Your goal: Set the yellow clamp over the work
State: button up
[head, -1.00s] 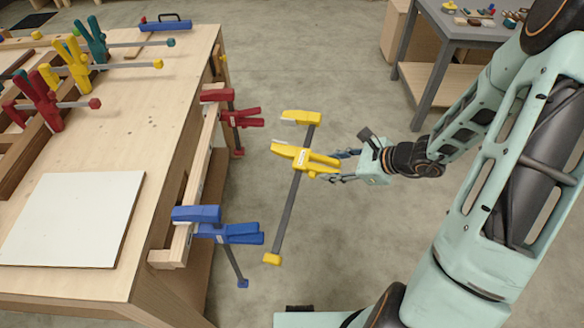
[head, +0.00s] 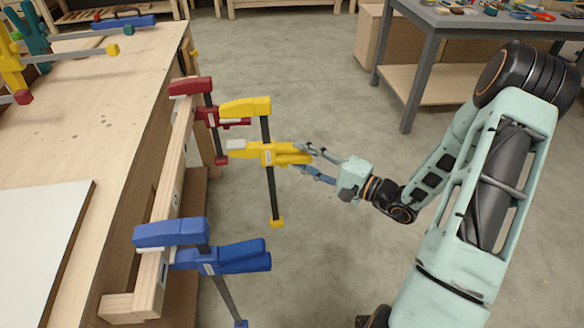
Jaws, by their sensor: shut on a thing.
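My gripper (head: 308,160) is shut on the yellow handle of the yellow clamp (head: 270,153), coming from its right. The clamp hangs in the air with its dark bar nearly upright. Its fixed jaw (head: 246,107) is on top and its sliding jaw with a pale pad is below, both pointing left. The work, pale wooden strips (head: 168,180) along the bench's right edge, lies left of the jaws. The jaws look apart from it, short of its edge. A red clamp (head: 190,88) sits on the far part of the work and a blue clamp (head: 172,233) on the near part.
The wooden bench (head: 115,140) fills the left, with a white board (head: 40,235) on it and more clamps at the back left. A grey table (head: 450,22) with small items stands at the back right. The floor between is clear.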

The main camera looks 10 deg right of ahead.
jog(key=shift+w+a+f+t+b, duration=0.1)
jog(key=shift+w+f+t+b, duration=0.3)
jog(key=shift+w+f+b, duration=0.35)
jog(key=shift+a+r, duration=0.2)
jog(key=shift+a, duration=0.8)
jog(key=shift+f, duration=0.1)
jog(key=shift+d+f+n+g+y+b, duration=0.25)
jog(key=shift+d+n+g+y+b, duration=0.1)
jog(key=shift+n+y+b, duration=0.25)
